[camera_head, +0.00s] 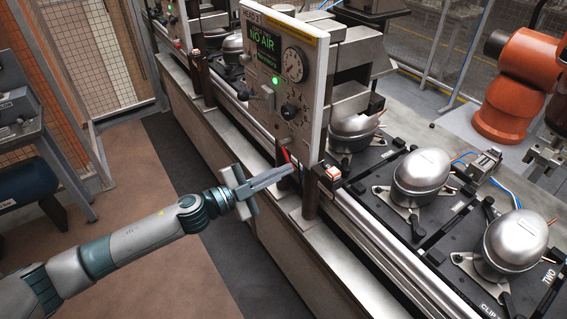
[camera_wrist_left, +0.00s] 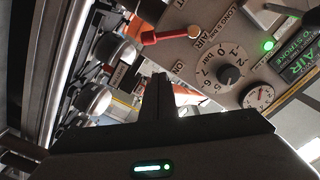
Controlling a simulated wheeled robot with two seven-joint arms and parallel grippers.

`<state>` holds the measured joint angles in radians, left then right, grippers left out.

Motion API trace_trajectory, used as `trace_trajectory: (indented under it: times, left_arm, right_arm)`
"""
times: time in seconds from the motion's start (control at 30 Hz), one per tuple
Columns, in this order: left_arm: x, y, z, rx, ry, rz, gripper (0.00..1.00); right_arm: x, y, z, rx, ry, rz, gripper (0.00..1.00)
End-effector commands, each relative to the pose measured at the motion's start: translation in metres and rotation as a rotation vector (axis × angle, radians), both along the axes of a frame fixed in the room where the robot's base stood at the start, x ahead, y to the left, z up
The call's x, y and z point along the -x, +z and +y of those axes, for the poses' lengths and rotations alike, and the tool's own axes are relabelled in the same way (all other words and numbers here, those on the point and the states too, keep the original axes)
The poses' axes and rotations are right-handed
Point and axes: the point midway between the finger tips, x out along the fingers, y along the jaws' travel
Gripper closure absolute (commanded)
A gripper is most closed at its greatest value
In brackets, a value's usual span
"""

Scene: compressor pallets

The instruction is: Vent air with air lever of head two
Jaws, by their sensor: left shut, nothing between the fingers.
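The control panel (camera_head: 283,50) is marked as head 2, and its green screen (camera_head: 262,40) reads "NO AIR". The red air lever (camera_wrist_left: 165,37) shows in the wrist view, by the "AIR" and "ON" lettering, above my fingers. In the head view a bit of red (camera_head: 286,154) shows at the panel's lower edge, partly hidden. My left gripper (camera_head: 290,170) is shut and empty, with its fingertips just below that red part. In the wrist view the fingertips (camera_wrist_left: 160,78) look apart from the lever; contact is not visible. My right gripper is out of view.
The panel carries a gauge (camera_head: 294,64), a black knob (camera_head: 289,111) and a grey lever (camera_head: 263,97). A brown post with a small box (camera_head: 328,174) stands close right of my fingers. Silver compressors (camera_head: 422,174) sit on black pallets behind the rail. The floor (camera_head: 150,250) is clear.

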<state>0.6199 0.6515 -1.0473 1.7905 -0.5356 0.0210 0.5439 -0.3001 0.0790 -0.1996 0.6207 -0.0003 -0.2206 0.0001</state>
Motion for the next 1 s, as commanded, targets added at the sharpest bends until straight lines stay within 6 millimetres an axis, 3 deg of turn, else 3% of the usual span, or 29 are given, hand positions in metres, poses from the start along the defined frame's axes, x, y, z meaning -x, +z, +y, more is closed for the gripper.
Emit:
trace_trajectory:
  times: [0.1,0.4,1.0]
  left_arm:
    - [-0.012,0.003,-0.017,0.001,0.000,0.001,1.00]
    - [-0.035,-0.021,-0.007,0.001,0.001,0.001,1.00]
    - [-0.040,-0.026,-0.005,-0.003,0.000,-0.005,1.00]
  right_arm:
    - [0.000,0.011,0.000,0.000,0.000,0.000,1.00]
    - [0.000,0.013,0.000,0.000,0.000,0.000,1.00]
    - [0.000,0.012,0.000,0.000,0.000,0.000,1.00]
